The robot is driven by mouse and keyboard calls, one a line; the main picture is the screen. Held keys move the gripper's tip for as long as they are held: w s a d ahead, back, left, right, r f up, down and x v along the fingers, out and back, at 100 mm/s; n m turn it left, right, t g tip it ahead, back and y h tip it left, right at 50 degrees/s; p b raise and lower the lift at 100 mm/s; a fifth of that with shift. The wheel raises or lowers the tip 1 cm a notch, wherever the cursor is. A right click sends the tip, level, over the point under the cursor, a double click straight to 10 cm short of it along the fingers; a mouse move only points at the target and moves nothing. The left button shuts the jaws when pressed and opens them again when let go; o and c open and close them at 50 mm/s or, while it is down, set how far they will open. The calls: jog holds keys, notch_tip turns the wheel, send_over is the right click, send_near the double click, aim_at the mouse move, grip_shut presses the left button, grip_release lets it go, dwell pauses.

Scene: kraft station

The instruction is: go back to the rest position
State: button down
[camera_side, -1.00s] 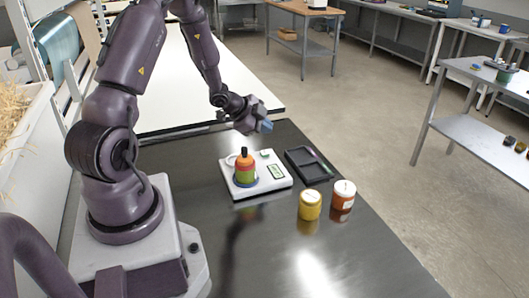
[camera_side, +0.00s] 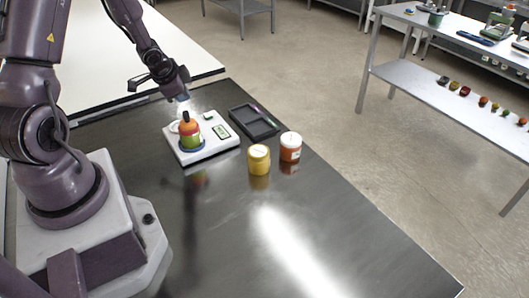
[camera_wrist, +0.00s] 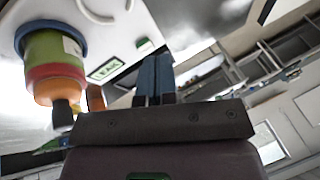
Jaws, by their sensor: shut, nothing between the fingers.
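My gripper (camera_side: 177,97) is shut and empty, held in the air above the back of the dark metal table (camera_side: 330,235). It is behind and above a white scale (camera_side: 216,139) and touches nothing that I can see. In the wrist view the blue fingertips of my gripper (camera_wrist: 154,78) are together with nothing between them. A bottle with green, orange and red bands and a dark cap (camera_side: 190,136) stands upright on the scale. The bottle also shows in the wrist view (camera_wrist: 52,60), at the left.
The front of the table is clear. A shelf bench (camera_side: 440,95) stands far right.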

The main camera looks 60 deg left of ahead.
jog(key=s+d+r+n+h, duration=0.1)
jog(key=s+d+r, duration=0.2)
jog(key=d+r, duration=0.5)
jog(key=s+d+r+n+h, duration=0.1)
jog(key=s+d+r, duration=0.2)
jog(key=d+r, duration=0.5)
jog(key=s+d+r+t+h, duration=0.1)
jog(key=s+d+r, duration=0.2)
jog(key=d+r, duration=0.5)
jog(key=d, duration=0.4)
jog(key=shift+s+r+n, duration=0.35)
jog(key=shift+n, duration=0.05)
